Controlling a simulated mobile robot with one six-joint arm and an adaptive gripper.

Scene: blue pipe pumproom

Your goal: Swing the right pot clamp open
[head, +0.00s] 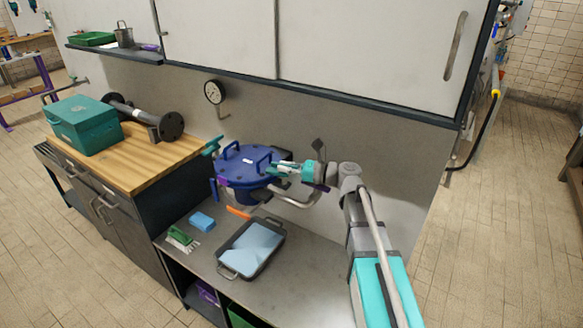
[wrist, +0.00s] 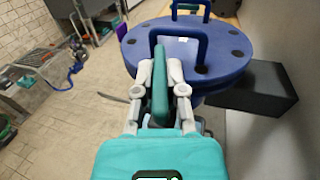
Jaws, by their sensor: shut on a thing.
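The blue pot (head: 247,167) with its flat lid and two loop handles stands at the back of the grey bench. Its lid fills the upper middle of the wrist view (wrist: 218,55). My gripper (head: 283,170) is at the right side of the lid. In the wrist view its two grey fingers are closed around the teal handle of the right pot clamp (wrist: 160,85), which stands beside the lid's edge. The clamp's lower part is hidden by my gripper. A teal clamp handle (head: 212,146) shows at the pot's left side.
A dark tray (head: 228,266) with a pale blue sheet, a blue sponge (head: 202,221) and a green brush (head: 179,236) lie in front of the pot. A grey wall rises close behind. A pressure gauge (head: 214,91) is mounted on it.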

